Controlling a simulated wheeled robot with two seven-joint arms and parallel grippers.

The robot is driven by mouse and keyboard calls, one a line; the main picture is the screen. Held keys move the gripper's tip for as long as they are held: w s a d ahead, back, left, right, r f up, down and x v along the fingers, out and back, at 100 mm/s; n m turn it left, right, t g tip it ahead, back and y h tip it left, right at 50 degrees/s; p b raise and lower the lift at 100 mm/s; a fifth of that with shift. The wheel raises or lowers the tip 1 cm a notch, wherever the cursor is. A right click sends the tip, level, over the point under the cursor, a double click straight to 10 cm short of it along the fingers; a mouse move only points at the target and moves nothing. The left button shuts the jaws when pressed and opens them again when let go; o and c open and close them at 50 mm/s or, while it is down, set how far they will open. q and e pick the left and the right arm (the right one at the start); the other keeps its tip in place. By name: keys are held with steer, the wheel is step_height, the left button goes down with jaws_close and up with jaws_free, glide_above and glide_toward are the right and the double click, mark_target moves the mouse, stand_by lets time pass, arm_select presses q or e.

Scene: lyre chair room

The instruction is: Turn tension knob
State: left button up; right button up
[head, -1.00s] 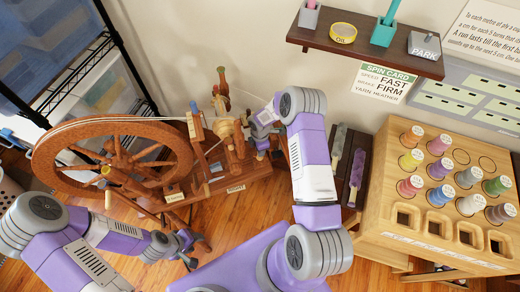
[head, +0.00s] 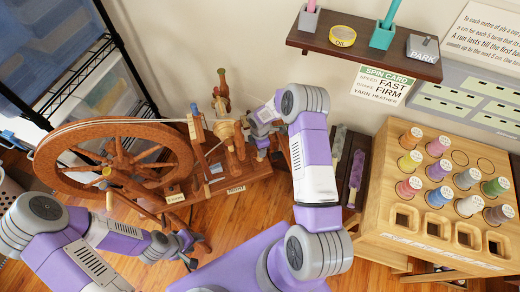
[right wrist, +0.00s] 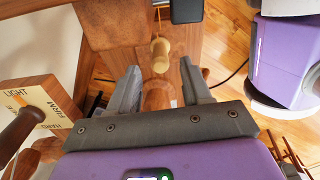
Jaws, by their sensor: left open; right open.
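The spinning wheel (head: 117,158) stands on the floor at the left of the head view, with its upright parts to the right of the big wheel. My right gripper (head: 257,132) is at those upright parts. In the right wrist view, my right gripper (right wrist: 160,85) is open. A rounded brown wooden part (right wrist: 158,97) lies between its fingers, and a pale turned wooden knob (right wrist: 160,55) shows just beyond the fingertips. I cannot tell which is the tension knob. My left gripper (head: 192,250) is open, low in front of the wheel, touching nothing I can make out.
A plate marked LIGHT, FIRM and HARD (right wrist: 45,105) with a dark handle is left of my right gripper. A wooden rack (head: 380,215) with several thread spools stands at the right. A wall shelf (head: 365,52) and black wire shelving (head: 75,70) stand behind.

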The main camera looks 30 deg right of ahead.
step_height(320, 180, up, 5)
steer(key=shift+r+p, duration=0.15)
steer(key=shift+p, duration=0.5)
steer(key=shift+s, duration=0.1)
